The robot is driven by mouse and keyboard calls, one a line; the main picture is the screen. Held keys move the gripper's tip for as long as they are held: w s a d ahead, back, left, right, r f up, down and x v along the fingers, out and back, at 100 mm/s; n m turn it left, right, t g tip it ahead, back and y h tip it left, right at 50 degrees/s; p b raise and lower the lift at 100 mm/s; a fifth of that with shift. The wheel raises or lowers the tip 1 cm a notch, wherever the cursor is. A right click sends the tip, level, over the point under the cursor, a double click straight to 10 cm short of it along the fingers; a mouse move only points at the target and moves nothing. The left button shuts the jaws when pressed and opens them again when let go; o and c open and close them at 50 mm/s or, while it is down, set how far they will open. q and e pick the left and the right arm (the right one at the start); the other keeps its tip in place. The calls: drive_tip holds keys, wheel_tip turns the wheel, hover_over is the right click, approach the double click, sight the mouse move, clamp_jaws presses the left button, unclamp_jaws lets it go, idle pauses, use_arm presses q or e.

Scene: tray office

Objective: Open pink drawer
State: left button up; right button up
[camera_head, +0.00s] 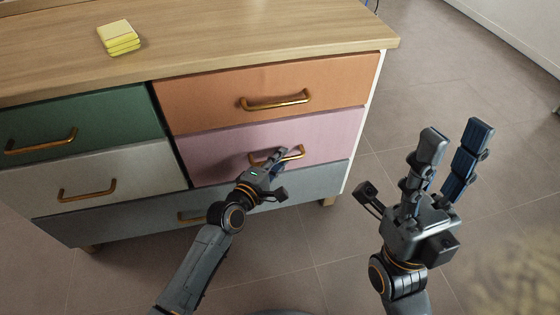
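The pink drawer (225,150) is in the right column of the dresser, below the orange drawer. Its front looks flush with the dresser, so it appears closed. It has a curved brass handle (295,154).
An orange drawer (210,98) sits above, and a wide grey-blue drawer (130,217) runs below. Green (95,115) and whitish (135,170) drawers are at the left. Yellow sticky notes (119,36) lie on the wooden top (230,40). The tiled floor (510,180) at right is clear.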

use_arm(q)
drive_tip(key=shift+c, duration=0.2)
clamp_jaws()
